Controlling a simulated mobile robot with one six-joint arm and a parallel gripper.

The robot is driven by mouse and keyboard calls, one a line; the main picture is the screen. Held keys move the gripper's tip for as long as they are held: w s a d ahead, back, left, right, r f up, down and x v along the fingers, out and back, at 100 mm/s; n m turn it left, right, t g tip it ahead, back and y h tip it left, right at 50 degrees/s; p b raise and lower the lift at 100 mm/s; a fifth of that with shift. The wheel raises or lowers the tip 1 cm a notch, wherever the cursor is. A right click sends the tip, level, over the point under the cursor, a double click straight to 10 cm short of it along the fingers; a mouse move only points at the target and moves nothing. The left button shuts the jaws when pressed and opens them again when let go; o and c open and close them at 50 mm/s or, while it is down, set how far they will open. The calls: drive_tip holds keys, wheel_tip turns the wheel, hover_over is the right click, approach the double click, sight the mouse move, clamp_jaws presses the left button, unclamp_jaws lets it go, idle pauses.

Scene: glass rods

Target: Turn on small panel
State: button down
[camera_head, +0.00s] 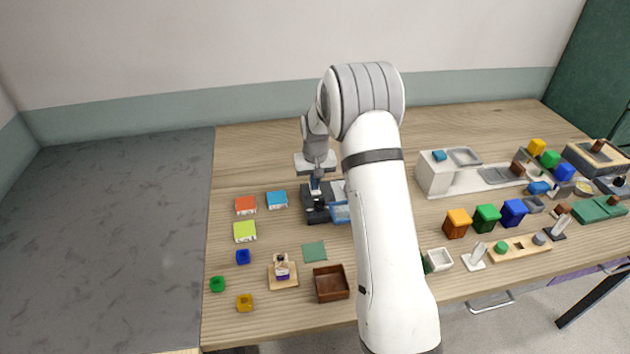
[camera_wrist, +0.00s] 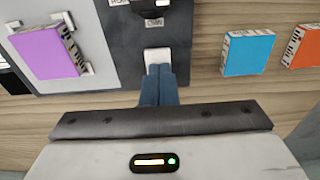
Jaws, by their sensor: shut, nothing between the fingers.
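The small panel is a dark grey plate (camera_wrist: 115,72) in the wrist view. A white square switch (camera_wrist: 157,56) sits near its edge, and a black fitting with small white labels shows at the top of the picture. The panel (camera_head: 309,212) also shows in the head view, partly behind my gripper. My gripper (camera_wrist: 160,69) is shut and empty, with its blue fingertips right at the white switch. I cannot tell whether they touch it. In the head view my gripper (camera_head: 316,184) points down at the panel.
A purple block (camera_wrist: 47,52) in a white holder lies left of the panel in the wrist view. A blue block (camera_wrist: 248,53) and an orange block (camera_wrist: 304,47) lie to the right. A brown box (camera_head: 331,283) stands nearer the front edge. My arm hides the table's middle.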

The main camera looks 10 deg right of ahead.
sight(317, 192)
drive_tip(key=shift+r, duration=0.3)
wheel_tip(317, 192, up, 13)
drive_tip(key=s, duration=0.2)
drive_tip(key=shift+r, duration=0.1)
drive_tip(key=shift+b, duration=0.4)
drive_tip(key=shift+w+d+r+t+b, duration=0.25)
drive_tip(key=shift+w+t+b, duration=0.25)
drive_tip(key=shift+b, duration=0.7)
drive_tip(key=shift+w+f, duration=0.1)
drive_tip(key=shift+f, duration=0.1)
